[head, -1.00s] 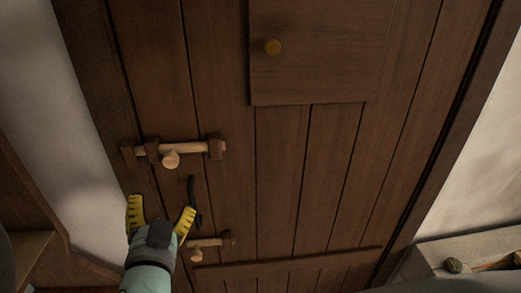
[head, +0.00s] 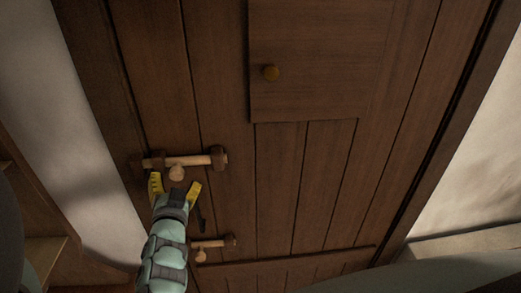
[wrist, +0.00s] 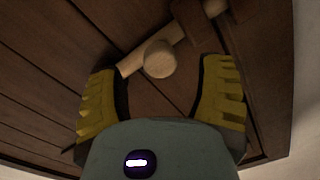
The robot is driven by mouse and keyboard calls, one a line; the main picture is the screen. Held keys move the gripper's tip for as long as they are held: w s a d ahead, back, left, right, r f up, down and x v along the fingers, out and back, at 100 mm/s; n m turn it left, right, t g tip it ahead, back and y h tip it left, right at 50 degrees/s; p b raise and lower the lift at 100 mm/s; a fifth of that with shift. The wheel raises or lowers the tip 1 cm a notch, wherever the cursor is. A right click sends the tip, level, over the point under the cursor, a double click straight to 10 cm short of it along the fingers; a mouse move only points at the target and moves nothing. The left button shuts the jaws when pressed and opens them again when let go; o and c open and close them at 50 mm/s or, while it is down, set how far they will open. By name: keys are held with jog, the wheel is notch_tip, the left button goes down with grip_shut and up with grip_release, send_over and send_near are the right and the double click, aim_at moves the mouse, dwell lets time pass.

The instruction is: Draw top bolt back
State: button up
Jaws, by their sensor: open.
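The top bolt (head: 198,161) is a pale wooden bar lying across dark brackets on the left of the plank door (head: 280,190). Its round knob (head: 177,173) sticks out below the bar. My gripper (head: 175,187) is open, just below the knob in the head view. In the wrist view my gripper (wrist: 160,90) has its yellow fingers on either side, with the knob (wrist: 160,60) between and slightly beyond the tips. I cannot tell whether a finger touches it. The bar (wrist: 150,52) runs behind the knob at a slant.
A second, lower bolt (head: 212,244) sits beneath, partly beside my arm. A dark handle (head: 201,217) is close right of my gripper. A wooden shelf unit (head: 35,235) stands at the left.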

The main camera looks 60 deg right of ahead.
aim_at(177, 177)
jog(key=shift+p+x, duration=0.5)
jog(key=shift+x, duration=1.25)
grip_shut()
